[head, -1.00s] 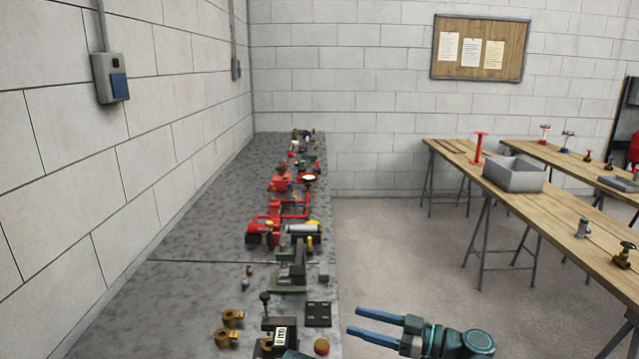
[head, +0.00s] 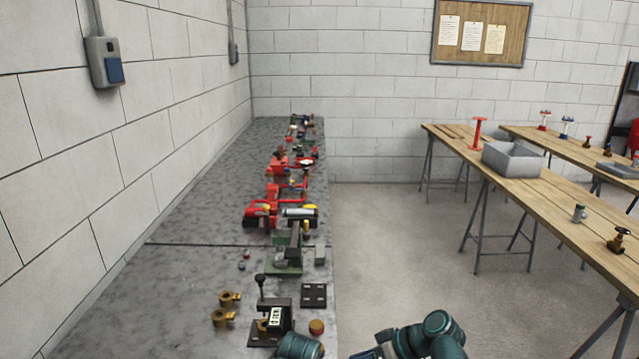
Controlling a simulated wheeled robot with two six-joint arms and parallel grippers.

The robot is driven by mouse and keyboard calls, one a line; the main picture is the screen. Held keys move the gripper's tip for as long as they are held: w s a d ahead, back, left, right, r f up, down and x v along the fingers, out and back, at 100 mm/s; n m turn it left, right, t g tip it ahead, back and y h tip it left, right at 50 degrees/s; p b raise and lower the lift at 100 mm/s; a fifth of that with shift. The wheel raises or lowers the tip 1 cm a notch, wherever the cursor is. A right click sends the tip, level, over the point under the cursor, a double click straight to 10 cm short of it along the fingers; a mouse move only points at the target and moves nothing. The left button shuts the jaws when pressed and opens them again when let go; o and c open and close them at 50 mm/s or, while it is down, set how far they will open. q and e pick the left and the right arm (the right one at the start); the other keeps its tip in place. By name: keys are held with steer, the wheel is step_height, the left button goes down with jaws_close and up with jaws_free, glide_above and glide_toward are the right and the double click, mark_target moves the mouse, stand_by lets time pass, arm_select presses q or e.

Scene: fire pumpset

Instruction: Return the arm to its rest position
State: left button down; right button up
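One of my arms, with teal joints (head: 428,336), shows at the bottom edge right of the grey bench. Its gripper fingers are not clearly visible; only a small blue part shows at the frame's bottom. Another teal link of mine (head: 299,345) shows at the bottom beside a black device with a lever (head: 272,320). No gripper is seen holding anything.
The long grey bench (head: 190,225) along the left wall carries brass fittings (head: 226,308), a black plate (head: 313,295), a green machine (head: 288,258) and red pump parts (head: 262,214). Wooden tables (head: 545,200) with a grey bin (head: 513,160) stand right. Open floor lies between.

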steer(key=s+d+f+m+g+h, duration=0.2)
steer(key=s+d+f+m+h, duration=0.1)
steer(key=d+f+m+h, duration=0.6)
steer(key=s+a+r+n+g+h+p, duration=0.1)
steer(key=s+a+r+n+h+p, duration=0.1)
steer(key=a, duration=0.8)
steer(key=s+r+n+p, duration=0.1)
steer(key=s+r+n, duration=0.1)
steer(key=s+n, duration=0.1)
steer(key=shift+s+a+r+p, duration=0.35)
steer(key=shift+s+a+r, duration=0.05)
steer(key=shift+s, duration=0.2)
